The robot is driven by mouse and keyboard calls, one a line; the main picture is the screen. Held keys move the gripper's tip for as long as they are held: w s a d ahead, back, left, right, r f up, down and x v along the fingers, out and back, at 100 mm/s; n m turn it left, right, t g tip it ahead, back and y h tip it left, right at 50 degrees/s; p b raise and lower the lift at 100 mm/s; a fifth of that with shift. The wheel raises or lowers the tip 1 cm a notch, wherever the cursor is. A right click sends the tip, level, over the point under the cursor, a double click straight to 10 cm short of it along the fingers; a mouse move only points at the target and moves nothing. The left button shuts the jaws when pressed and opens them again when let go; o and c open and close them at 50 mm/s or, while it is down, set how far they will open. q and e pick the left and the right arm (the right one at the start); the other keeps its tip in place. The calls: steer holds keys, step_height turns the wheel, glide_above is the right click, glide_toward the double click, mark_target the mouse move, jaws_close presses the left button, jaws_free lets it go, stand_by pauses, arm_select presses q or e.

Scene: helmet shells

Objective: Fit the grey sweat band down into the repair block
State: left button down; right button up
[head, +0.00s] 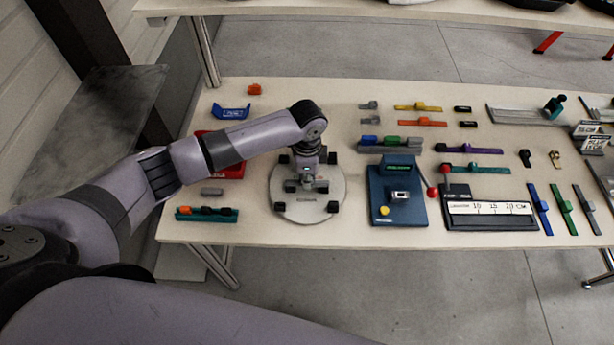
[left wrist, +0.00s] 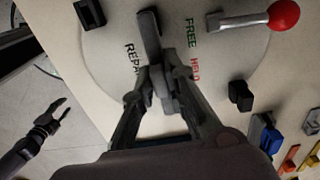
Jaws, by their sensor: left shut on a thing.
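My left gripper (head: 307,180) is low over a round grey plate (head: 281,208) on the table. In the left wrist view its fingers (left wrist: 165,88) are shut on a small grey piece (left wrist: 168,100), which looks like the grey sweat band. A dark grey block (left wrist: 149,30), probably the repair block, stands on the plate just beyond the fingertips, near partly hidden lettering. I cannot tell whether piece and block touch. The fingers hide part of both. What looks like my right gripper (left wrist: 55,114) shows at the left of the wrist view, over the floor, fingers apart and empty.
Dark blocks (left wrist: 240,95) stand around the plate's rim. A lever with a red ball (left wrist: 284,15) lies by the lettering FREE and HELD. A blue fixture (head: 410,215) stands right of the plate, a red tray (head: 232,170) to its left. Several coloured strips lie farther right.

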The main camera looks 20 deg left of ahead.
arm_select(q)
steer(key=shift+f, duration=0.55)
steer(key=c, duration=1.5)
jaws_free()
steer(key=shift+c, duration=0.2)
steer(key=shift+r, duration=0.1)
steer(key=shift+r, duration=0.2)
step_height(320, 180, up, 12)
steer(key=shift+f, duration=0.25)
